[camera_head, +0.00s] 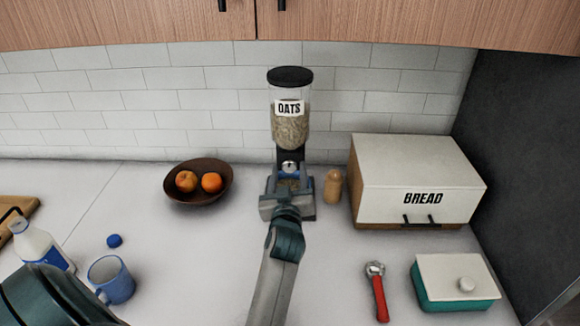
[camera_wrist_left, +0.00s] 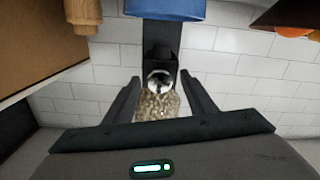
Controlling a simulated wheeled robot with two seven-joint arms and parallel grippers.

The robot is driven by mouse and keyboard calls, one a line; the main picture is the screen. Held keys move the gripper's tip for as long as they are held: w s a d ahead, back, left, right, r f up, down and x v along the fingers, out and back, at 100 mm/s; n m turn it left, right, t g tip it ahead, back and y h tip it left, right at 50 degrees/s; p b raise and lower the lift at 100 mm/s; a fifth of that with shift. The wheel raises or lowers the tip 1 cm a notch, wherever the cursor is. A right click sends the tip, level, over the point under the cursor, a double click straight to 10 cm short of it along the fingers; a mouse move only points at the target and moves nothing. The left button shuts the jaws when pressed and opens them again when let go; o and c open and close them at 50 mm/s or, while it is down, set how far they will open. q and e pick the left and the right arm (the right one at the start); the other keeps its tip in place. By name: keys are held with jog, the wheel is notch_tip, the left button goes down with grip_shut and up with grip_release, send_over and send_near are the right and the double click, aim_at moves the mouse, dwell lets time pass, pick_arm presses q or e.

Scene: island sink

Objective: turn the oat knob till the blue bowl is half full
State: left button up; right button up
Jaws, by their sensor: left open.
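The oat dispenser (camera_head: 290,122) stands against the tiled wall, its clear hopper holding oats. Its silver knob (camera_head: 289,168) is below the hopper. It also shows in the wrist view (camera_wrist_left: 160,79). The blue bowl (camera_head: 308,184) sits under the knob, mostly hidden by my left gripper (camera_head: 288,197); a tan patch shows inside, but I cannot tell its level. In the wrist view the bowl (camera_wrist_left: 166,10) is at the top edge. My left gripper is open, a finger on each side of the knob, with no clear contact. My right gripper is not in view.
A wooden shaker (camera_head: 333,187) and the bread box (camera_head: 418,180) stand close on the right. A fruit bowl (camera_head: 176,201) is on the left. A mug (camera_head: 113,281), bottle (camera_head: 38,243), red-handled tool (camera_head: 379,295) and teal dish (camera_head: 456,302) are nearer.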

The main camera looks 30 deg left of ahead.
pick_arm(q)
jog(key=shift+r, duration=0.1)
jog(key=c, duration=1.1)
jog(key=shift+o, duration=0.3)
jog(key=shift+r+m, duration=0.1)
jog(key=shift+m, duration=0.3)
jog(key=shift+m+p, duration=0.65)
jog(key=shift+m, duration=0.15)
jog(key=shift+m+p, duration=0.8)
jog(key=shift+m, duration=1.4)
